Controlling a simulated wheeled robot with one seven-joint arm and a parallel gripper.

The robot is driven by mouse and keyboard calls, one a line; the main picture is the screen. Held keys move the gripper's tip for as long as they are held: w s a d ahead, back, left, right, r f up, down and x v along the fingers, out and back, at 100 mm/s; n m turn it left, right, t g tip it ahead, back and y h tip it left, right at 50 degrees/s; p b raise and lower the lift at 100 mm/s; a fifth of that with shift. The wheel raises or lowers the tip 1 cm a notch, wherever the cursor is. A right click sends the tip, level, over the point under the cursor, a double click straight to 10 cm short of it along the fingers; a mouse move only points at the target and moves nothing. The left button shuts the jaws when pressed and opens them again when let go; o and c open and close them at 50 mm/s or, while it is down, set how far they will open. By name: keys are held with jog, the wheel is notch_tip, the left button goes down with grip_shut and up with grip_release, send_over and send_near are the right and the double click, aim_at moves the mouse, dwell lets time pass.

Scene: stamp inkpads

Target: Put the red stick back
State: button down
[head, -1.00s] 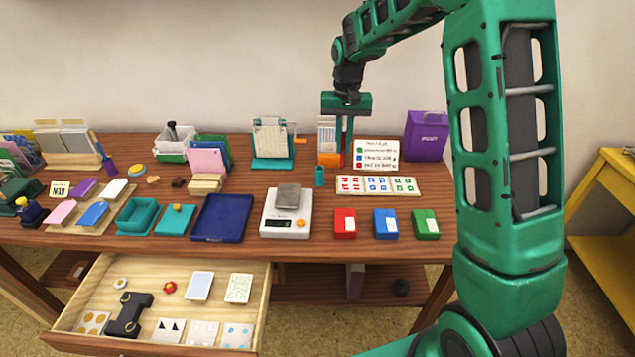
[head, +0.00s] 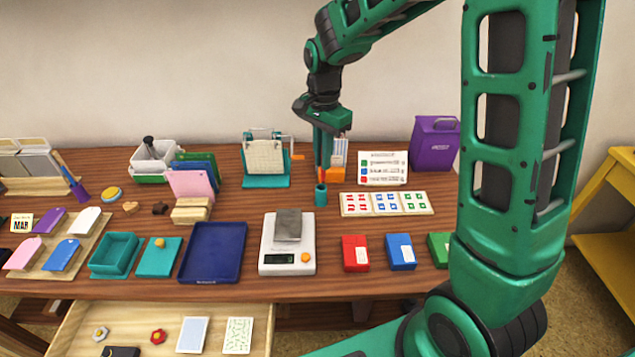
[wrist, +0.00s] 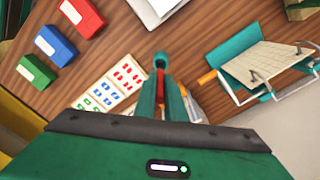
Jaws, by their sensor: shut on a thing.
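My gripper (head: 322,165) points down over the right half of the table, shut on the red stick. A short red-orange piece of the stick (head: 321,175) shows just below the fingertips. The wrist view shows the red stick (wrist: 160,86) as a thin sliver between the fingers (wrist: 161,98); the rest of it is hidden by them. A small teal cup (head: 321,195) stands on the table right under the fingertips, and it also shows in the wrist view (wrist: 160,60). I cannot tell whether the stick's lower end is inside the cup or just above it.
Behind the gripper stands an orange holder (head: 337,174) with cards. A stamped card sheet (head: 386,213) lies to the right, with a sign (head: 382,167) behind it. A scale (head: 274,262) stands in front. A teal-framed stand (head: 266,182) is to the left.

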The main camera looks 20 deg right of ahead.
jog(key=shift+a+f, duration=0.15)
jog(key=shift+f, duration=1.55)
jog(key=shift+a+f, duration=0.1)
jog(key=shift+f, duration=1.55)
jog(key=c, duration=1.8)
grip_release()
notch_tip(320, 180, up, 12)
jog(key=s+d+r+n, duration=0.3)
jog(key=s+d, duration=0.9)
jog(key=s, duration=0.1)
jog(key=s+d+n, duration=0.1)
jog(key=s, duration=0.5)
jog(key=s+d+f+n, duration=0.1)
jog(key=s+d, duration=0.1)
jog(key=s, duration=0.4)
jog(key=s+d+f+n, duration=0.1)
jog(key=s+d, duration=0.1)
jog(key=s, duration=0.4)
jog(key=shift+s+d+f, duration=0.15)
jog(key=shift+d, duration=0.05)
